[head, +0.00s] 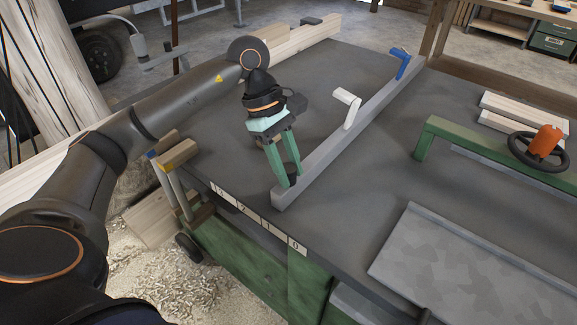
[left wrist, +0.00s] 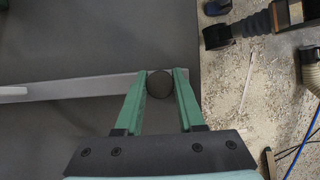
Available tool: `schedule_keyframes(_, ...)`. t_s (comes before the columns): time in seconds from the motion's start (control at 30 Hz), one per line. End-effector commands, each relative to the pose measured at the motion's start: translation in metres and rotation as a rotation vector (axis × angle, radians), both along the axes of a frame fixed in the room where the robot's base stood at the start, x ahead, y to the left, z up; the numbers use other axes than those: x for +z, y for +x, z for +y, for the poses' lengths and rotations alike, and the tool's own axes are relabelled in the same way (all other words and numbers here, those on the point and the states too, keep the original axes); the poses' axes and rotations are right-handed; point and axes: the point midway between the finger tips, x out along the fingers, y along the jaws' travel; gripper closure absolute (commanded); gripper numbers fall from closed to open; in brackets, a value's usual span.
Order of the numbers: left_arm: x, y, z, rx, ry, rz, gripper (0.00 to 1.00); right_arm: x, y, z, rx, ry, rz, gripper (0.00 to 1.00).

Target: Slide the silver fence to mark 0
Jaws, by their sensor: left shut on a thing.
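The silver fence (head: 328,160) is a long grey bar lying across the dark table top (head: 225,150), from near the front edge to the back. A white lever (head: 347,106) and a blue lever (head: 401,62) stand on it. My left gripper (head: 293,178) is at its near end. In the left wrist view my left gripper (left wrist: 160,82) has its fingers on either side of a round black knob (left wrist: 160,84) at the end of the fence (left wrist: 80,88). A white mark strip (head: 255,215) runs along the front edge, with 0 (head: 293,243) at its right end. The fence lies left of 0.
A grey sliding plate (head: 440,260) is at the front right. A green bracket (head: 470,135) and a black handwheel with an orange knob (head: 545,141) stand at the right. White boards (head: 525,108) lie behind them. The table left of the fence is clear.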

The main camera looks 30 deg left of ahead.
Motion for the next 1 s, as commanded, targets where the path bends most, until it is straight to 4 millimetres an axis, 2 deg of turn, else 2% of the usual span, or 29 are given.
schedule_keyframes(0.77, 0.001, 0.0, -0.001, -0.001, -0.001, -0.001, 1.0, 0.0, 0.0, 0.001, -0.001, 0.002, 0.001, 0.5)
schedule_keyframes(0.87, 0.001, -0.001, -0.015, -0.006, -0.003, -0.002, 1.0, 0.001, 0.0, 0.001, -0.001, 0.002, 0.001, 0.5)
schedule_keyframes(1.0, 0.001, -0.004, -0.047, -0.01, -0.005, -0.003, 1.0, 0.001, 0.0, 0.002, -0.002, 0.005, 0.001, 0.5)
